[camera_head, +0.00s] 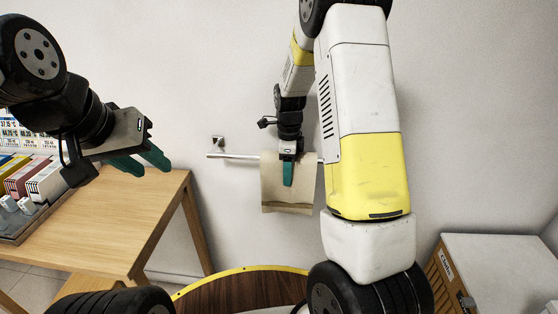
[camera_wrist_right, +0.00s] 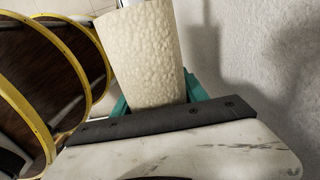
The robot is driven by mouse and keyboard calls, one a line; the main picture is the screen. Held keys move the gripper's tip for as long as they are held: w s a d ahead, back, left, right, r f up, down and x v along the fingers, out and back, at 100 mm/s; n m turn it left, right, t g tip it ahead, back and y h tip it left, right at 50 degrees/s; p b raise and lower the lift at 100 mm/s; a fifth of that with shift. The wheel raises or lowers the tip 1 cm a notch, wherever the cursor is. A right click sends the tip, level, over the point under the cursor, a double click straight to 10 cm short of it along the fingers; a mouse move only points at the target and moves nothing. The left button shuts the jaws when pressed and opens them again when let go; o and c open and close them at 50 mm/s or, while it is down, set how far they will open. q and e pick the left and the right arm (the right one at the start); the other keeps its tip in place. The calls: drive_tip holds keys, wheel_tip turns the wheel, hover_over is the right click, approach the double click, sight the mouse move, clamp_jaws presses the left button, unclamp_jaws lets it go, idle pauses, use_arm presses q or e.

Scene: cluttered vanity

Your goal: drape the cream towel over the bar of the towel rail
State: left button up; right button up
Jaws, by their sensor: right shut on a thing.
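The cream towel (camera_head: 285,198) hangs at the towel rail (camera_head: 232,156) on the back wall, with its lower edge below the bar. It also fills the middle of the right wrist view (camera_wrist_right: 144,55). My right gripper (camera_head: 288,178) is shut on the towel in front of the rail. In the wrist view its teal fingers show on either side of the towel. The towel and my right arm hide part of the bar, so I cannot tell whether the towel lies over it. My left gripper (camera_head: 141,163) is open and empty, above the table at the left.
A wooden table (camera_head: 120,215) stands at the left, with several boxes in a grey tray (camera_head: 25,228). A round brown surface with a yellow rim (camera_head: 237,285) is below the rail. A white-topped cabinet (camera_head: 505,265) stands at the lower right. The wall left of the rail is clear.

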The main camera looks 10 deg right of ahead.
drive_tip(key=o, duration=1.7)
drive_tip(key=shift+c, duration=0.2)
wheel_tip(320, 180, up, 8)
drive_tip(key=shift+f, duration=0.15)
